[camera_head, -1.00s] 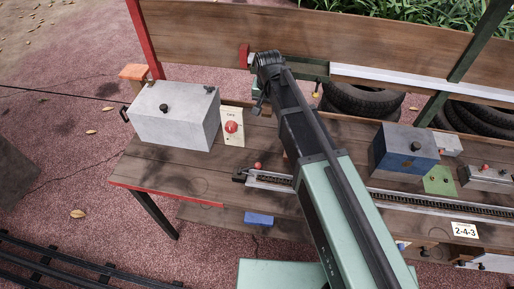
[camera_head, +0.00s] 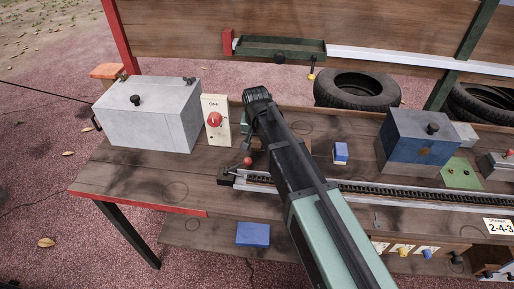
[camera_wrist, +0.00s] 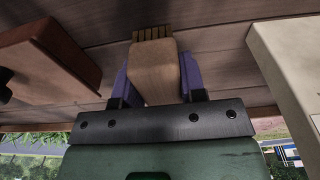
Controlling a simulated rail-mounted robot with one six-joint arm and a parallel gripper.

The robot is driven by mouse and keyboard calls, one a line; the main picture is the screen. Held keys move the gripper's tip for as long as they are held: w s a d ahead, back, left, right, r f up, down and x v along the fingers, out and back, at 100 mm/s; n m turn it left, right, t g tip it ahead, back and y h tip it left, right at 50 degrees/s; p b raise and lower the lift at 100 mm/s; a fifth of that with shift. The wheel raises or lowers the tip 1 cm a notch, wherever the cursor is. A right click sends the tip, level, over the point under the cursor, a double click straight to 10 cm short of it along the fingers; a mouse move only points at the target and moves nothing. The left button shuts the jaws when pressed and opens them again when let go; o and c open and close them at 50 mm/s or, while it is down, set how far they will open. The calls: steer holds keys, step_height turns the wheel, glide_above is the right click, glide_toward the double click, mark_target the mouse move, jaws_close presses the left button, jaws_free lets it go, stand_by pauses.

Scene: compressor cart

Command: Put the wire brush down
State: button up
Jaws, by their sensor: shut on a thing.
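The wire brush (camera_wrist: 153,72) has a pale wooden body with a row of tan bristles at its far end. In the wrist view my gripper (camera_wrist: 156,82) is shut on its body, with one purple finger on each side. The bristle end points at brown planks (camera_wrist: 85,30); I cannot tell whether it touches them. In the head view my arm's end is above the bench (camera_head: 130,171), just right of the cream OFF panel with a red knob (camera_head: 214,119). The brush and fingers are hidden there behind my arm.
A grey metal box (camera_head: 150,115) stands left of the panel. A chain rail (camera_head: 400,196) runs along the bench front. A small blue block (camera_head: 340,152) and a blue box (camera_head: 408,145) stand to the right. A green tray (camera_head: 280,48) is at the back board. Bare planks lie between.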

mark_target(256, 138)
steer(key=shift+f+p, duration=0.15)
steer(key=shift+p, duration=0.15)
steer(key=shift+f, duration=0.25)
steer(key=o, duration=1)
steer(key=shift+r, duration=0.1)
steer(key=r+p, duration=0.4)
steer(key=s+r+p, duration=0.1)
steer(key=r+p, duration=0.7)
steer(key=shift+s+r, duration=0.1)
steer(key=shift+s, duration=0.15)
